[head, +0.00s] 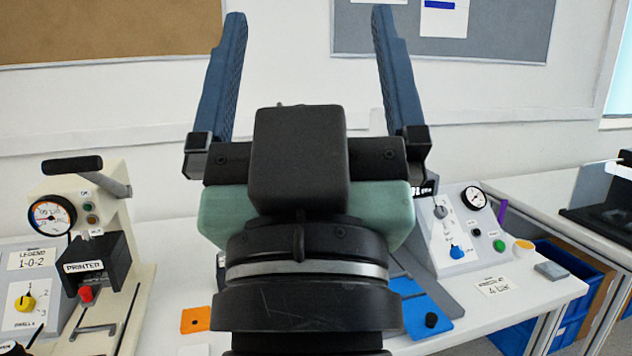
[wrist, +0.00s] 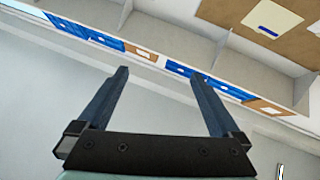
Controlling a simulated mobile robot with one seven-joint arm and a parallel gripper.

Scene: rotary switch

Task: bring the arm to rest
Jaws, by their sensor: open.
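My gripper (head: 308,75) stands in the middle of the head view, raised in front of the wall, with its two blue fingers pointing up and wide apart. Nothing is between the fingers. In the wrist view my gripper (wrist: 162,95) is also open and empty, with the wall and boards beyond it. A machine with a grey rotary switch (head: 440,211) and a blue knob (head: 456,252) stands to the right of my arm. At the left, a panel carries a yellow rotary knob (head: 25,302). My gripper is apart from both. My arm hides the middle of the bench.
A press-like machine (head: 120,225) with a black handle stands at the left. The white bench (head: 530,300) holds an orange plate (head: 196,320) and a blue plate (head: 428,318). Blue crates (head: 570,265) stand below at the right. Pinboards (head: 110,30) hang on the wall.

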